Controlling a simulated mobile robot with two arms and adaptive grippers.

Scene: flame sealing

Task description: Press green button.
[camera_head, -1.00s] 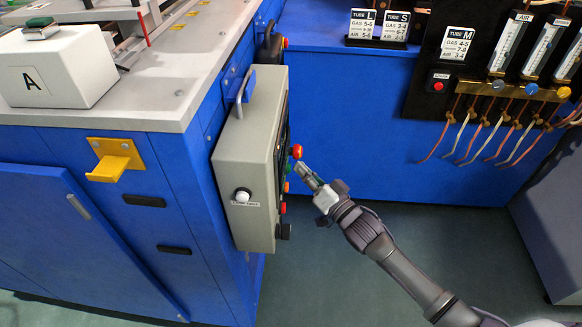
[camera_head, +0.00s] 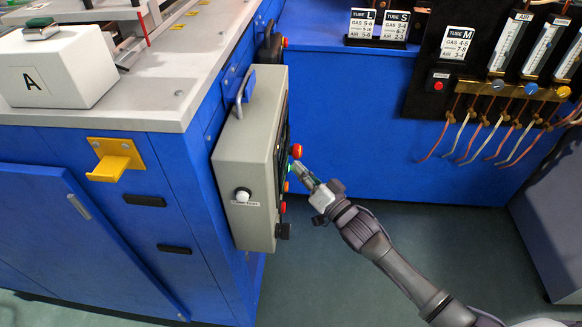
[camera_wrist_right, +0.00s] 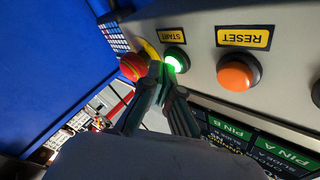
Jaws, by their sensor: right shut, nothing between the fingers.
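The green button (camera_wrist_right: 176,60) shows lit bright green in the right wrist view, below the upside-down START label (camera_wrist_right: 173,36). In the head view the green button (camera_head: 289,168) shows as a small green glow on the side of the grey control box (camera_head: 240,176). My right gripper (camera_head: 296,168) is shut and empty, its fingertips at the green button. In the right wrist view the fingertips (camera_wrist_right: 162,72) overlap the button's lower left edge, and they look to be touching it. My left gripper is not in view.
An orange button (camera_wrist_right: 238,73) under a RESET label sits right of the green one. A red knob (camera_wrist_right: 132,67) is close left of the fingers. A blue machine (camera_head: 110,220) carries the box. A panel with flowmeters (camera_head: 510,45) stands at the back right.

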